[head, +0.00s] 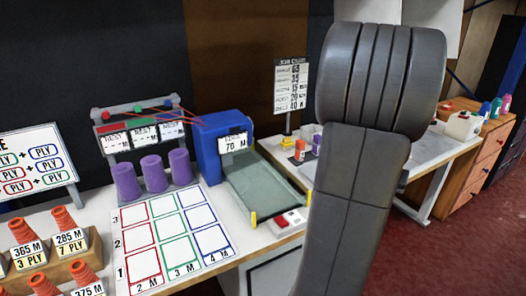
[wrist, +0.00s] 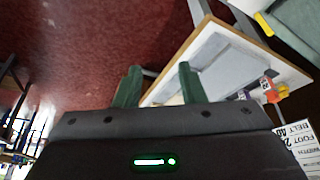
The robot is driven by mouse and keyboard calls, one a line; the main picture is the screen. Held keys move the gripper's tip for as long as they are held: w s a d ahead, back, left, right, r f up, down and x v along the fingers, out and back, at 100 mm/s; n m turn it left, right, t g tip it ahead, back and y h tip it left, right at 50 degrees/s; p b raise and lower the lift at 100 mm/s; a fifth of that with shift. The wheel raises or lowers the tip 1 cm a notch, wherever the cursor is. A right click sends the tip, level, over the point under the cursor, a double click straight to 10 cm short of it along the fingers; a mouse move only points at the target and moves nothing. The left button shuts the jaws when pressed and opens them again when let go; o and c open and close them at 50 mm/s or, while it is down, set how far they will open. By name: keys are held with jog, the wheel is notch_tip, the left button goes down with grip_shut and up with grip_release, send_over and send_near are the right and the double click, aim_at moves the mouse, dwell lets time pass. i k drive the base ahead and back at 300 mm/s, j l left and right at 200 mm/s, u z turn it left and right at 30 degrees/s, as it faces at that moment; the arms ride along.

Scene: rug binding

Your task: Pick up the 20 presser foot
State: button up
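Small coloured pieces with white labels stand on the work table. In the head view I see an orange one (head: 299,151) and a purple one (head: 316,143) just left of my arm. In the wrist view a purple piece (wrist: 267,84) and an orange-yellow piece (wrist: 277,93) show at the right. Their labels are too small to read surely, so I cannot tell which is the 20 presser foot. My gripper (wrist: 157,73) has its two green fingers apart, with nothing between them. It is away from the pieces. In the head view the gripper is hidden behind my arm.
A chart sign (head: 291,85) stands behind the pieces. A blue machine (head: 222,147) with a 70 M display and a green belt is left of them. Purple cones (head: 152,173) and orange cones (head: 64,220) stand farther left.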

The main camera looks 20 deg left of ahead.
aim_at(300, 148)
jog(key=i+l+u, duration=0.15)
jog(key=u, duration=0.3)
jog(key=i+l+u, duration=0.2)
jog(key=u, duration=0.25)
jog(key=i+l+u, duration=0.1)
jog(key=l+u, duration=0.3)
jog(key=i+l+u, duration=0.1)
jog(key=l+u, duration=0.2)
jog(key=u, duration=0.15)
jog(key=l+u, duration=0.25)
jog(key=l, duration=1.4)
